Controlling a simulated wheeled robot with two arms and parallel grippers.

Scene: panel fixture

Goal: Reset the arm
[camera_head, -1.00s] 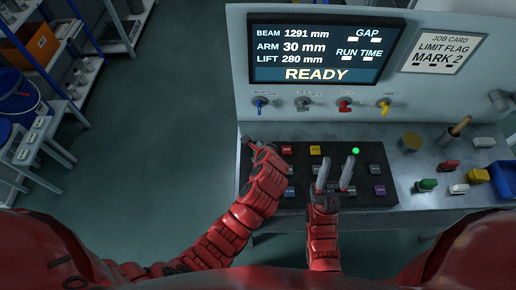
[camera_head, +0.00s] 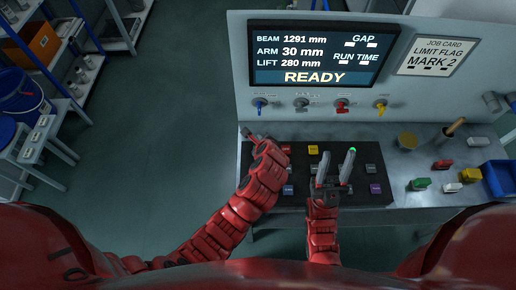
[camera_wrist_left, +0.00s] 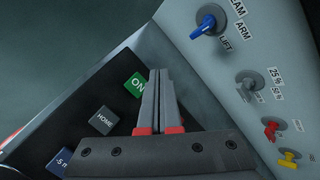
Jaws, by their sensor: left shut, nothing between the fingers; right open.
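The black button panel (camera_head: 380,195) lies on the grey console. My left gripper (camera_head: 250,136) is shut and empty over the panel's far left corner. In the left wrist view its closed fingertips (camera_wrist_left: 160,75) are beside the green ON button (camera_wrist_left: 136,86). The grey HOME button (camera_wrist_left: 103,120) and a blue button marked -5 (camera_wrist_left: 62,162) are nearer the wrist. I cannot tell whether the fingertips touch the panel. My right gripper (camera_head: 334,158) is open and empty over the panel's middle. The screen (camera_head: 318,54) reads BEAM 1291 mm, ARM 30 mm, LIFT 280 mm, READY.
Blue (camera_head: 260,105), grey (camera_head: 301,104), red (camera_head: 342,106) and yellow (camera_head: 380,104) knobs line the upright face behind the panel. Loose coloured blocks, a round tin (camera_head: 407,141) and a blue bin (camera_head: 500,178) are at right. Open floor is at left.

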